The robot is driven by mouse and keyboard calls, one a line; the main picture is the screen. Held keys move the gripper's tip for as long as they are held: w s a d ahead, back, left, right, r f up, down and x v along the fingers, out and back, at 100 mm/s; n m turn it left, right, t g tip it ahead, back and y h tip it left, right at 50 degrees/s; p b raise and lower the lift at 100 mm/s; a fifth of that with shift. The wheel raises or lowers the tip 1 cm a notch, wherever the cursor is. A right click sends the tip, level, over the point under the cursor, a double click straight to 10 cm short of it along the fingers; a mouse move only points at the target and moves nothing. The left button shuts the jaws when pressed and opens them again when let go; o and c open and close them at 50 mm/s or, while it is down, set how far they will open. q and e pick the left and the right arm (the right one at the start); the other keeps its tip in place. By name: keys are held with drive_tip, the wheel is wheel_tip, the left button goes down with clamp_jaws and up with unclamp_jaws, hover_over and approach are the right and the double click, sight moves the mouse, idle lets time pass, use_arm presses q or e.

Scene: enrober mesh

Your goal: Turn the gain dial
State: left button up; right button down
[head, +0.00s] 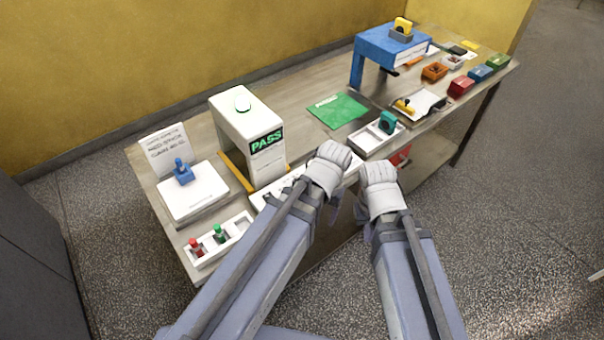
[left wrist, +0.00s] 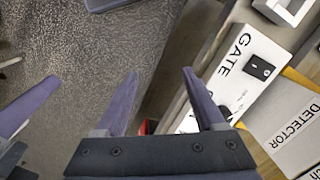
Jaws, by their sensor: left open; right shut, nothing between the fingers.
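I cannot make out a gain dial for sure in either view. The white detector (head: 245,115) stands on the bench with a green "PASS" display and a round green-and-white piece on top. A white panel (head: 268,194) lies in front of it, partly hidden by my left arm. In the left wrist view the panel (left wrist: 228,90) reads "GATE" and bears a small black switch-like part. My left gripper (left wrist: 160,73) is open and empty beside the panel, over the bench's front edge. My right gripper (head: 380,185) is shut and empty, just right of the left one, in front of the bench.
A scale-like white plate (head: 195,196) with a blue knobbed piece and a white tray (head: 215,246) with red and green pieces are at left. A green sheet (head: 339,110), a tray with a teal piece (head: 387,122) and a blue stand (head: 375,45) are farther right.

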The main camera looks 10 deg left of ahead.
use_arm(q)
drive_tip(key=w+a+r+n+p, duration=0.2)
drive_tip(key=w+a, duration=0.1)
drive_tip(key=w, duration=0.1)
drive_tip(key=w+a+r+n+p, duration=0.2)
drive_tip(key=w, duration=0.1)
drive_tip(key=w+a+r+n+h+p, duration=0.1)
drive_tip(key=w+a+r+n+p, duration=0.1)
drive_tip(key=w+a+n, duration=0.1)
drive_tip(key=shift+w+a+r, duration=0.1)
drive_tip(key=shift+w+a, duration=0.25)
drive_tip(key=shift+w, duration=0.45)
drive_tip(key=shift+w+a+n, duration=0.15)
drive_tip(key=shift+a+n, duration=0.1)
drive_tip(key=shift+n, duration=0.05)
wheel_tip(320, 180, down, 8)
drive_tip(key=b, duration=0.8)
drive_tip(key=shift+r, duration=0.1)
clamp_jaws()
